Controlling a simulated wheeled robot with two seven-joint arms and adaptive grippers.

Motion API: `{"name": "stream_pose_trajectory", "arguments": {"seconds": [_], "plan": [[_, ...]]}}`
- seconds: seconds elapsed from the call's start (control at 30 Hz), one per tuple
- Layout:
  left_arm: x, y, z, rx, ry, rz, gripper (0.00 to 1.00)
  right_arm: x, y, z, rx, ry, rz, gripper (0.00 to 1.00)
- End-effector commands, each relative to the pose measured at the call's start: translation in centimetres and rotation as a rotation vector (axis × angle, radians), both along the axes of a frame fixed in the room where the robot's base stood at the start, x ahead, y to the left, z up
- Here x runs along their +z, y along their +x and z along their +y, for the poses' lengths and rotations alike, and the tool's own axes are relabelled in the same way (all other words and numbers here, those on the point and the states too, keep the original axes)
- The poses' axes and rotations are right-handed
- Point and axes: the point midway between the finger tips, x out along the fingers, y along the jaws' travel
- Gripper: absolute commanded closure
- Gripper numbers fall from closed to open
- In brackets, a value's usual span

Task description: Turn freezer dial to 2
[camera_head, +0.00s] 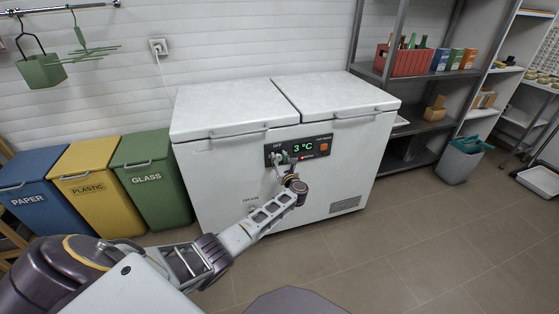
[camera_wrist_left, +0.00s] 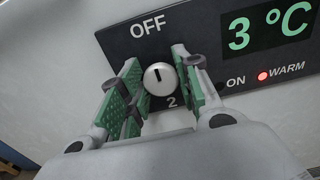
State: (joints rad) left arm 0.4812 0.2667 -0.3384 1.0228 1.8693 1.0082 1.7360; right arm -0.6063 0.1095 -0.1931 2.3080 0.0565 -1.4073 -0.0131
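The white chest freezer (camera_head: 228,180) has a black control panel (camera_head: 318,146) on its front, with a green 3 °C readout. In the left wrist view the freezer dial (camera_wrist_left: 158,79) is a round white knob with a short black mark near its upper middle, roughly upright. OFF is printed above left of it and a 2 just below it. My left gripper (camera_head: 283,160) is at the panel. In the left wrist view its green-padded fingers (camera_wrist_left: 156,85) are open, one on each side of the dial; contact cannot be told. My right gripper is not in view.
Blue, yellow and green bins (camera_head: 150,185) stand left of the freezer. A shelf rack (camera_head: 425,80) with a red bottle crate (camera_head: 405,62) stands at the right. A grey bucket (camera_head: 458,163) is on the floor. The floor in front of the freezer at right is clear.

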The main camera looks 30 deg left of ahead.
Motion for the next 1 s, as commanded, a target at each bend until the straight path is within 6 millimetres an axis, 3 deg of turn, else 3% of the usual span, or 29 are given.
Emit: {"name": "stream_pose_trajectory", "arguments": {"seconds": [0.1, 1.0], "plan": [[0.0, 0.0, 0.0, -0.001, 0.0, 0.0, 0.91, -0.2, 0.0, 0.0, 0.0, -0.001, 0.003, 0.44], [-0.2, 0.0, -0.1, 0.001, 0.094, 0.115, 0.91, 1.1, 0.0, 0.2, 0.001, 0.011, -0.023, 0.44]]}}
